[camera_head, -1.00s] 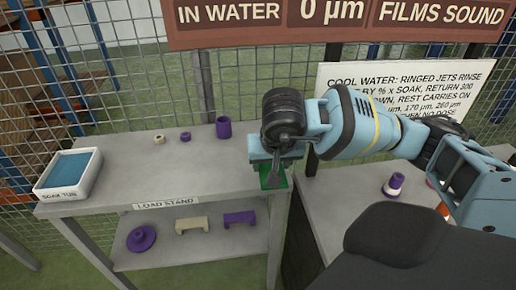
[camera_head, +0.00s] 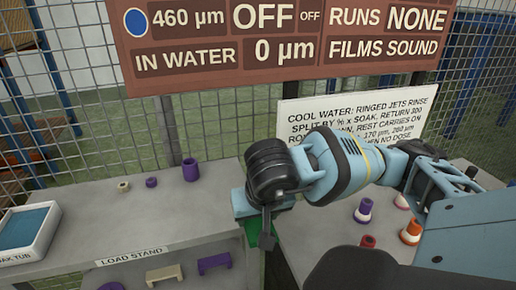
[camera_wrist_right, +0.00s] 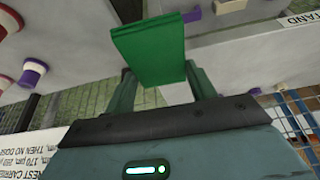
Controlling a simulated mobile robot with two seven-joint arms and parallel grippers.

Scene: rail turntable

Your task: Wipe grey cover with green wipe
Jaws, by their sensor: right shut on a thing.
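The green wipe (camera_head: 240,205) is in my right gripper (camera_head: 262,232), at the right end of the load stand in the head view. The right wrist view shows the green wipe (camera_wrist_right: 148,48) as a flat sheet between the two fingers of the right gripper (camera_wrist_right: 160,75), which is shut on it. I cannot make out a grey cover in either view. Whether the wipe touches a surface is unclear. My left gripper is not in view.
The load stand (camera_head: 110,228) bears a soak tub (camera_head: 45,240), a purple cup (camera_head: 190,170) and small rings. Purple and beige pieces sit on its lower shelf. A counter on the right holds several ringed jets (camera_head: 364,211). Wire mesh and signs stand behind.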

